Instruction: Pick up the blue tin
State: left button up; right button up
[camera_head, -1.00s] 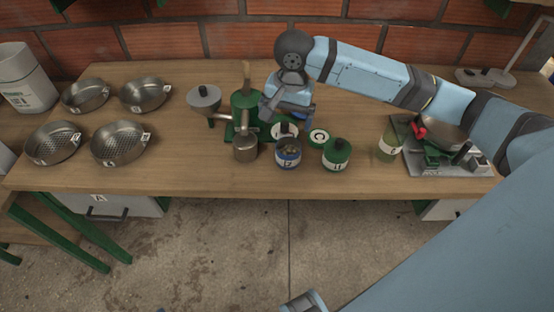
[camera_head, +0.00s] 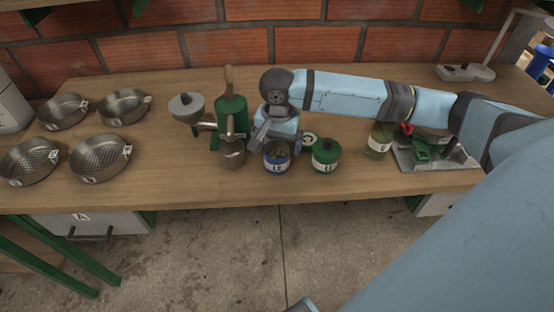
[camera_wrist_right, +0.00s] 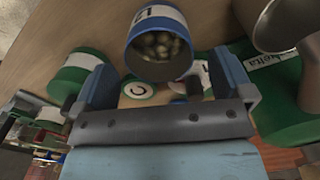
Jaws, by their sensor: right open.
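The blue tin (camera_head: 277,162) stands upright near the front edge of the wooden table, open at the top, with a white label and pale beans inside. My right gripper (camera_head: 275,140) is just behind and above it, partly hiding its back. In the right wrist view the blue tin (camera_wrist_right: 160,22) shows ahead of the open fingers (camera_wrist_right: 163,72), with its open mouth toward them. Nothing is held between the fingers. My left gripper is not in view.
A green lidded tin (camera_head: 326,158) stands close right of the blue tin. A green hand pulper (camera_head: 231,112) with a metal cup (camera_head: 232,155) is close left. Metal bowls (camera_head: 100,156) are at left.

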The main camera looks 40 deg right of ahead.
aim_at(278, 152)
notch_tip(278, 152, down, 4)
jog(key=shift+d+f+b, duration=0.1)
jog(key=shift+b, duration=0.35)
jog(key=c, duration=1.1)
jog(key=shift+o, duration=0.2)
